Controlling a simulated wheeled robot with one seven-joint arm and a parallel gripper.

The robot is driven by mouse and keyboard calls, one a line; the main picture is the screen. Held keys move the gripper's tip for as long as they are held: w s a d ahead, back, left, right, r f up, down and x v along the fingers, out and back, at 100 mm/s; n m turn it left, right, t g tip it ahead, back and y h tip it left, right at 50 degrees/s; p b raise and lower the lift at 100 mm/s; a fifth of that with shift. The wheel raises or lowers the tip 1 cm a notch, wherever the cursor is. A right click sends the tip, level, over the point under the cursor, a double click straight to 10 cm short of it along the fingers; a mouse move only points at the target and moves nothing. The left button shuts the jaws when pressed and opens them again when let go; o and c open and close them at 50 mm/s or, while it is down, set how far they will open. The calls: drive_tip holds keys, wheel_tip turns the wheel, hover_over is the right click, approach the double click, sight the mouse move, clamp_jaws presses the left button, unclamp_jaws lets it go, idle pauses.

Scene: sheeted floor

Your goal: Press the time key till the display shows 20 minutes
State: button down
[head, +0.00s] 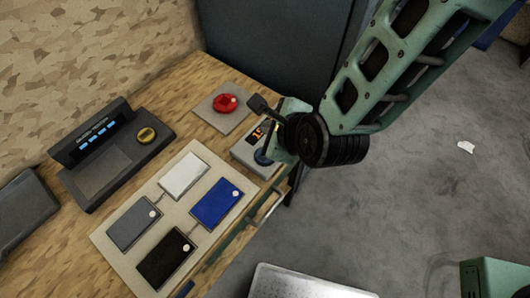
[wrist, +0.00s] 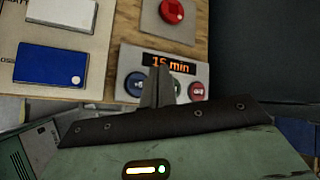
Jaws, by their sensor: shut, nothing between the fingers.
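The timer panel (head: 243,150) is a grey box at the right edge of the bench. In the wrist view its display (wrist: 168,63) reads 15 min in orange. Below the display is a row of round keys: a blue key (wrist: 134,84) at left, a key at right (wrist: 196,91), and a middle one mostly hidden behind my fingers. The key labels are too small or covered to read. My gripper (wrist: 160,70) is shut and empty, its fingertips over the middle of the key row. Contact with a key cannot be told.
A red button (wrist: 172,11) on a plate stands just beyond the panel. A board with white, blue, grey and black plates (head: 127,237) lies to the left. A dark device with a yellow knob (head: 105,172) stands behind it. Open floor lies right.

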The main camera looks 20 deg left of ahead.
drive_tip(key=shift+f+b, duration=3.1)
drive_tip(key=shift+f, duration=1.3)
drive_tip(key=shift+f, duration=0.1)
drive_tip(key=shift+f+b, duration=0.3)
drive_tip(key=shift+b, duration=0.2)
drive_tip(key=shift+f+b, duration=0.4)
drive_tip(key=shift+r, duration=0.2)
drive_tip(key=shift+r+p, duration=0.55)
drive_tip(key=shift+r, duration=0.1)
drive_tip(key=shift+r, duration=0.1)
drive_tip(key=shift+r+p, duration=1.7)
drive_tip(key=shift+r, duration=0.7)
